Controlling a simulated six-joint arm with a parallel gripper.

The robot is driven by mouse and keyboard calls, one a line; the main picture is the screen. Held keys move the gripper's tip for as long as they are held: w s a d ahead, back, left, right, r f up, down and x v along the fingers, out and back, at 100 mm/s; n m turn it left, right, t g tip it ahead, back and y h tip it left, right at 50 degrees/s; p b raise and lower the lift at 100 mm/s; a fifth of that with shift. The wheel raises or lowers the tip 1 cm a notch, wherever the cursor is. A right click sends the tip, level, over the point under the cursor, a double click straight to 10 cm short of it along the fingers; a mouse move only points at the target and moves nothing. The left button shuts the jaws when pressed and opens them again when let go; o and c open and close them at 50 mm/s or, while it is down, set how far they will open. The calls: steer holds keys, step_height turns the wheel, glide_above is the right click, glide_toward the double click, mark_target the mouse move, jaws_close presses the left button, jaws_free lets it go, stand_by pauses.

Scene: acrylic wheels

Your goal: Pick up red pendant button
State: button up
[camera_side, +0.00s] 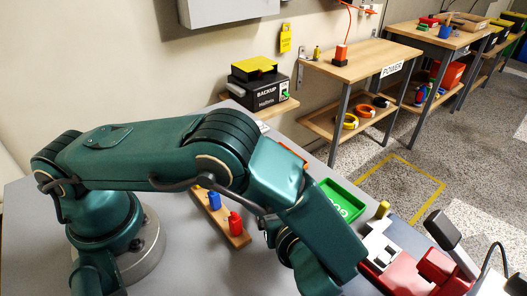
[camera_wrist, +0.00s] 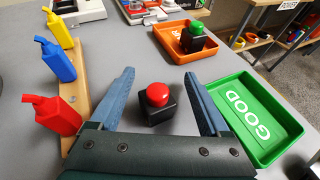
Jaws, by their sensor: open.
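The red pendant button (camera_wrist: 157,95) is a red dome on a small black box, standing upright on the grey table in the wrist view. My gripper (camera_wrist: 159,77) is open, with its two blue fingers on either side of the button. Clear gaps show between the button and both fingers, and nothing is held. In the side view my arm hides the button, and my fingers cannot be made out.
The green GOOD tray (camera_wrist: 270,150) lies right of my gripper. An orange tray (camera_wrist: 165,38) behind holds a green button (camera_wrist: 196,33). At left, a wooden rail (camera_wrist: 82,95) carries red (camera_wrist: 58,115), blue (camera_wrist: 57,62) and yellow (camera_wrist: 55,27) bottle-like pieces.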

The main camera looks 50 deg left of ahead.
steer(key=shift+w+a+f, duration=0.2)
steer(key=shift+a+f, duration=0.05)
steer(key=shift+a, duration=0.15)
jaws_close()
steer(key=shift+r, duration=0.1)
